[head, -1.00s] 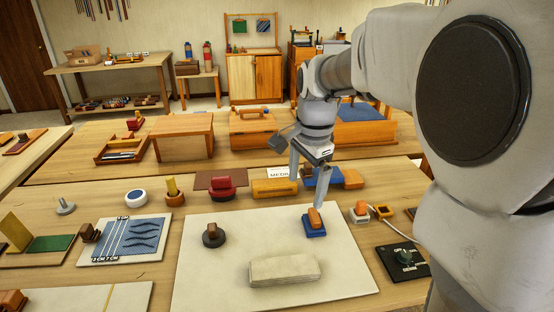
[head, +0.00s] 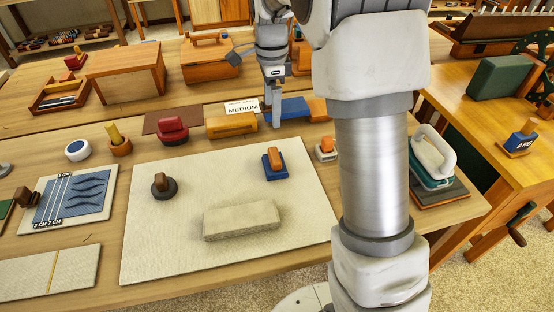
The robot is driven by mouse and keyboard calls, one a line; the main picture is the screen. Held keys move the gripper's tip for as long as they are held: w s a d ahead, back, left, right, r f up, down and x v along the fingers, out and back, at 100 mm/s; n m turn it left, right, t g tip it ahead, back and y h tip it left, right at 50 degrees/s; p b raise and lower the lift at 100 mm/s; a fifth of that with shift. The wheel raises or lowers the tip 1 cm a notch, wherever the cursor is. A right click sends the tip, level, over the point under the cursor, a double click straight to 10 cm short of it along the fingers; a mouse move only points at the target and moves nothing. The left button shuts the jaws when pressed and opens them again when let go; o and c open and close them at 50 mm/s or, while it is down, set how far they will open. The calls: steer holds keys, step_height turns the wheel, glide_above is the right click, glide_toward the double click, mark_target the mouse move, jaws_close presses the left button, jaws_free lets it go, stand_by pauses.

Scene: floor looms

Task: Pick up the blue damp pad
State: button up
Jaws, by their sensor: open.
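A small blue pad with an orange-brown handle (head: 273,170) lies upright on the pale mat (head: 225,162), near its back right. Another flat blue piece (head: 294,111) with an orange end lies behind the mat, partly hidden by my gripper. I cannot tell for certain which of them is the damp pad. My gripper (head: 274,120) points down and appears above and behind the mat, in front of the flat blue piece. It is open and empty, apart from the pad on the mat.
A pale cloth block (head: 241,219) and a round dark knob-handled tool (head: 163,186) lie on the mat. A red-handled tool (head: 172,130), a yellow-orange block (head: 231,124) and a MEDIUM card (head: 242,106) stand behind it. The mat's front left is clear.

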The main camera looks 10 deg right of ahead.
steer(key=b, duration=0.2)
glide_above(274, 154)
step_height(274, 154, down, 12)
steer(key=shift+a+r, duration=0.15)
steer(key=shift+r, duration=0.05)
steer(key=f, duration=0.2)
steer(key=f+b, duration=0.1)
steer(key=f, duration=0.2)
steer(key=shift+s+d+f, duration=0.1)
steer(key=shift+d, duration=0.1)
steer(key=c, duration=1.1)
steer(key=shift+r, duration=0.75)
step_height(274, 154, up, 3)
steer(key=shift+f+p, duration=0.1)
steer(key=shift+p, duration=0.4)
steer(key=s+d+r, duration=0.2)
steer(key=s, duration=0.1)
steer(key=s+d+r, duration=0.2)
steer(key=s+d, duration=0.1)
steer(key=s+d+r+p, duration=0.1)
steer(key=s+d+r, duration=0.1)
steer(key=s, duration=0.1)
steer(key=shift+d+r, duration=0.25)
steer(key=shift+r, duration=0.15)
